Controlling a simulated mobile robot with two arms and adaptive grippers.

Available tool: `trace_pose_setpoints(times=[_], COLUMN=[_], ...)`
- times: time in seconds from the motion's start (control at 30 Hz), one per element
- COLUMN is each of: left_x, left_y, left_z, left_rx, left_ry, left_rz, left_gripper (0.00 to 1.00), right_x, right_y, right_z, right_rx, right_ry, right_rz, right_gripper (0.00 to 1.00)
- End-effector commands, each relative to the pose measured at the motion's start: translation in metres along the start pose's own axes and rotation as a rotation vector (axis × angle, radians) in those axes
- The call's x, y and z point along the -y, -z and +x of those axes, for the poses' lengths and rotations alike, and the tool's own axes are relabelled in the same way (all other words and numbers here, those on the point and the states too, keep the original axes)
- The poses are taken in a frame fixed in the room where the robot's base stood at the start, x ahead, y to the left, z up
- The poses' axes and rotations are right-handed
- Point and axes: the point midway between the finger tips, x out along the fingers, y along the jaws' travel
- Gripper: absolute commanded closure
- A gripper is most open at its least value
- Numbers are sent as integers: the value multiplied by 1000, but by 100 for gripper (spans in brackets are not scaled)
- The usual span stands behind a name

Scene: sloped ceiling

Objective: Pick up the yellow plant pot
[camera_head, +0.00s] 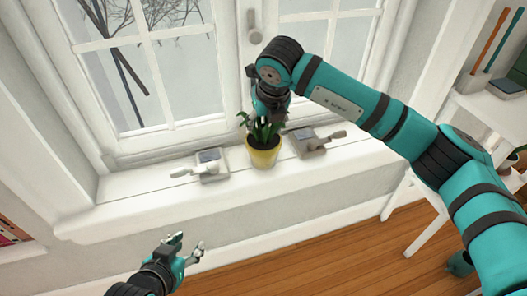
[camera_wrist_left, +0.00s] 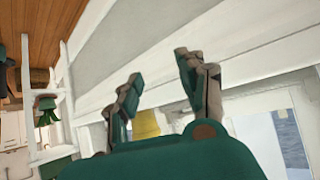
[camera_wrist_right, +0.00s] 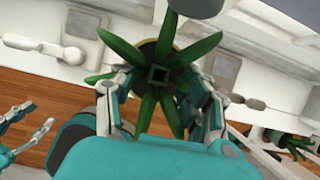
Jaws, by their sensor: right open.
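The yellow plant pot (camera_head: 264,154) stands upright on the white windowsill with a green leafy plant (camera_head: 262,130) in it. My right gripper (camera_head: 268,112) is directly above the pot, pointing down at the leaves. In the right wrist view the plant (camera_wrist_right: 158,76) lies between the spread fingers of my right gripper (camera_wrist_right: 165,95); leaves hide most of the pot. My left gripper (camera_head: 186,248) is open and empty, low in front of the sill, left of the pot. In the left wrist view part of the yellow pot (camera_wrist_left: 146,124) shows between its fingers.
A grey device with a white handle (camera_head: 205,166) sits on the sill left of the pot, and a similar one with a grey handle (camera_head: 312,142) is close on its right. The window (camera_head: 180,80) is behind. A white shelf unit (camera_head: 490,110) stands at right.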

Motion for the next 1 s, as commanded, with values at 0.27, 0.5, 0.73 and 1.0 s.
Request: trace_pose_setpoints(times=[0.27,0.5,0.73,1.0], left_x=[-3,-3,-2,-2], left_y=[19,18,18,18], left_z=[3,3,3,3], left_rx=[-95,-94,-93,-93], left_ry=[-6,-6,-5,-5], left_rz=[1,1,1,1], left_gripper=[60,60,60,60], right_x=[-1,-1,-1,-1], right_y=[0,0,0,0], right_z=[19,19,19,18], right_rx=[1,1,1,1], right_ry=[-1,-1,-1,-1], right_rz=[-1,-1,-1,0], right_gripper=[53,66,96,100])
